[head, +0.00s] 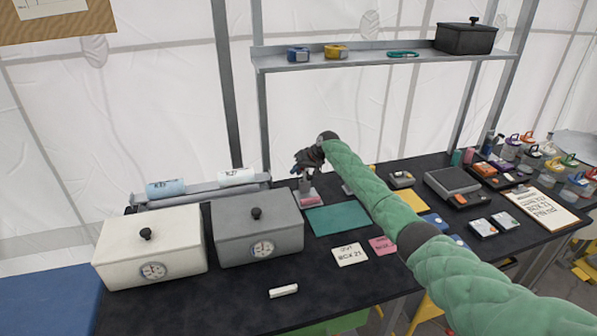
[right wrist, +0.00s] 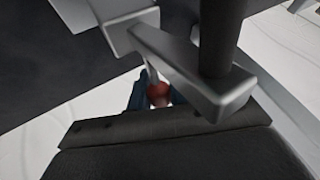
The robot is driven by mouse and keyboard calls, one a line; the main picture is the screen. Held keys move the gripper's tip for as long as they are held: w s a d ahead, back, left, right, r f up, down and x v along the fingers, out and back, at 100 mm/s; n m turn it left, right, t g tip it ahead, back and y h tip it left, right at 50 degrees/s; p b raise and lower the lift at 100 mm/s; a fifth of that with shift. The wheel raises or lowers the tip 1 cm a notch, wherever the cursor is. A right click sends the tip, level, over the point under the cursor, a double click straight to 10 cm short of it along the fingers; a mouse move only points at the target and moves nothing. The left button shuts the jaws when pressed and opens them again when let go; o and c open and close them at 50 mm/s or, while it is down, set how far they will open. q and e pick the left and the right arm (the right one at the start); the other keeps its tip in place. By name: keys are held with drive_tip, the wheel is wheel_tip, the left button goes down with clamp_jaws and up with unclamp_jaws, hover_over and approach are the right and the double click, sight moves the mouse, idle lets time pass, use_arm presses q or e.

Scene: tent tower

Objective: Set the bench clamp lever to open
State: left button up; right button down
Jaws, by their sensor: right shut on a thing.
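The bench clamp (head: 306,189) is a small grey metal device standing near the back edge of the dark bench. In the right wrist view its grey frame (right wrist: 190,78) and a dark upright post fill much of the upper part. A thin lever with a red knob (right wrist: 158,94) shows below the frame. My right gripper (head: 306,170) is right at the top of the clamp. In the wrist view its dark blue fingers (right wrist: 145,97) are shut around the red knob. The lever's setting cannot be told. My left gripper is not in view.
A white box (head: 150,262) and a grey box (head: 257,240) with dials stand to the left. A shelf (head: 375,61) runs above the bench. A scale (head: 453,183) and several small items crowd the right.

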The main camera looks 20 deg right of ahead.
drive_tip(key=c, duration=1.3)
unclamp_jaws()
drive_tip(key=shift+f, duration=0.1)
drive_tip(key=shift+d+r, duration=0.15)
drive_tip(key=shift+r, duration=0.1)
use_arm(q)
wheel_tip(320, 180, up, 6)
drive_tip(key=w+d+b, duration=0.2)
drive_tip(key=b, duration=0.1)
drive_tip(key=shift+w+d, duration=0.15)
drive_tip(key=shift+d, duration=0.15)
use_arm(e)
drive_tip(key=v, duration=0.7)
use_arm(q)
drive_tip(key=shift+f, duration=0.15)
use_arm(e)
drive_tip(key=shift+r, duration=0.1)
